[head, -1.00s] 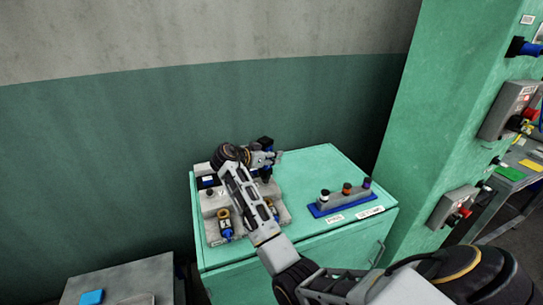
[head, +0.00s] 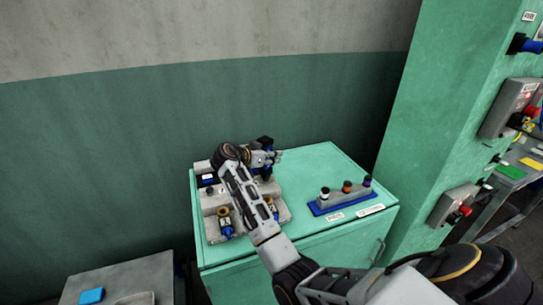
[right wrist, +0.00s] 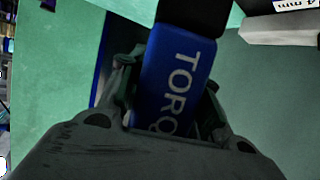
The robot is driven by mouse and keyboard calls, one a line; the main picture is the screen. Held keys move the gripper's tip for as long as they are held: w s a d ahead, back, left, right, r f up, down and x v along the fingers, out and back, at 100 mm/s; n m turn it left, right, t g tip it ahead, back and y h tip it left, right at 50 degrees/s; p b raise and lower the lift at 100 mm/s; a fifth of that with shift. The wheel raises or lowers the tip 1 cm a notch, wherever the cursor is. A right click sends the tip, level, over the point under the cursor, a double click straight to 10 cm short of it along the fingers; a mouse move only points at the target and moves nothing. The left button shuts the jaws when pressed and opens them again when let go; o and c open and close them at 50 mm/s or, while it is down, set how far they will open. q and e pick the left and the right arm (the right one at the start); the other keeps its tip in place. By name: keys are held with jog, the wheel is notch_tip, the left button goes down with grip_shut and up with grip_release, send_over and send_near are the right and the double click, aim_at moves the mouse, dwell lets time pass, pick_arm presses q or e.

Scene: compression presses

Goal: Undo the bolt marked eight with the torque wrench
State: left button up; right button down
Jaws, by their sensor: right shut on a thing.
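My right gripper (head: 268,158) is over the back of the green cabinet top, beside a grey fixture. In the right wrist view the gripper (right wrist: 170,110) is shut on the torque wrench (right wrist: 178,85), whose blue handle bears the letters "TORQ". In the head view the wrench's dark end (head: 265,141) shows just above the gripper; its working end cannot be made out. The grey fixture (head: 212,235) carries several bolt-like parts, one with a blue body and brass top (head: 225,222). My forearm covers part of it. I cannot read which bolt is marked eight. My left gripper is not in view.
A blue-based rack (head: 343,198) with three capped pieces stands on the cabinet (head: 310,158) at the right. Bare top lies behind it. A green column (head: 425,130) with switch boxes rises at the right. A low grey table (head: 130,278) is at front left.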

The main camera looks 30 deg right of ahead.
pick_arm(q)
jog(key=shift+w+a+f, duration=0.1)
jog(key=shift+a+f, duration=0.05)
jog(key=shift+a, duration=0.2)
pick_arm(e)
jog(key=shift+f, duration=0.1)
pick_arm(q)
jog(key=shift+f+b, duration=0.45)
jog(key=shift+b, duration=0.2)
pick_arm(e)
jog(key=shift+f, duration=0.65)
dwell(1.1)
